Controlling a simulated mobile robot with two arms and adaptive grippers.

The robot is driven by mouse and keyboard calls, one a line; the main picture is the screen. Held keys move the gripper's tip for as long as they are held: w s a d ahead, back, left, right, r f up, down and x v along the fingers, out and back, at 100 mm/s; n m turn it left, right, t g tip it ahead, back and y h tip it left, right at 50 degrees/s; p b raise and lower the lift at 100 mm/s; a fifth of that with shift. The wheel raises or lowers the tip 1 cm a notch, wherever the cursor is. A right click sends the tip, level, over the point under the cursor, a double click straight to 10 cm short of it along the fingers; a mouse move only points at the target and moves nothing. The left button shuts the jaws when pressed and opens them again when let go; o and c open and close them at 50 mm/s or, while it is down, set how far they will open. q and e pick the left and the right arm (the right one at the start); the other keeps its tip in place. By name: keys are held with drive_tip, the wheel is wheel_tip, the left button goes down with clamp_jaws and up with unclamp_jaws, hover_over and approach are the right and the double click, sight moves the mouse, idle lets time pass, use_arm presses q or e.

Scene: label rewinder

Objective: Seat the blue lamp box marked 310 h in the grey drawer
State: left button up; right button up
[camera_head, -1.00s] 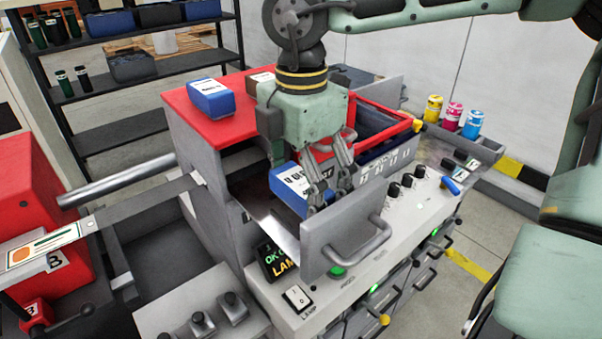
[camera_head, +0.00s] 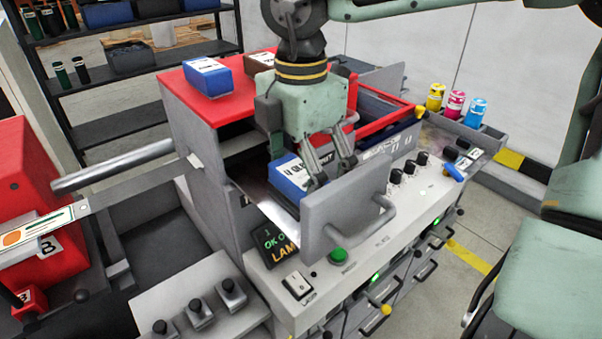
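The grey drawer (camera_head: 345,208) is pulled out of the machine, its front panel and handle facing right. A blue lamp box (camera_head: 289,178) with a white label is at the drawer's opening, behind the front panel. Its label is too small and partly covered to read surely. My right gripper (camera_head: 332,176) points down at the box's right end, its two fingers apart at the box. I cannot tell whether they press on it. The front panel hides the box's lower part and how deep it sits. My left gripper is not in view.
Another blue box (camera_head: 208,77) and a brown box (camera_head: 262,59) lie on the red top (camera_head: 222,108). A red-rimmed bin (camera_head: 385,128) stands right of the drawer. A metal bar (camera_head: 112,166) projects at left. Knobs, a green button (camera_head: 338,255) and a switch line the front panel.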

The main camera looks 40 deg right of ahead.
drive_tip(key=shift+f, duration=0.15)
drive_tip(key=o, duration=1.3)
wheel_tip(320, 180, up, 12)
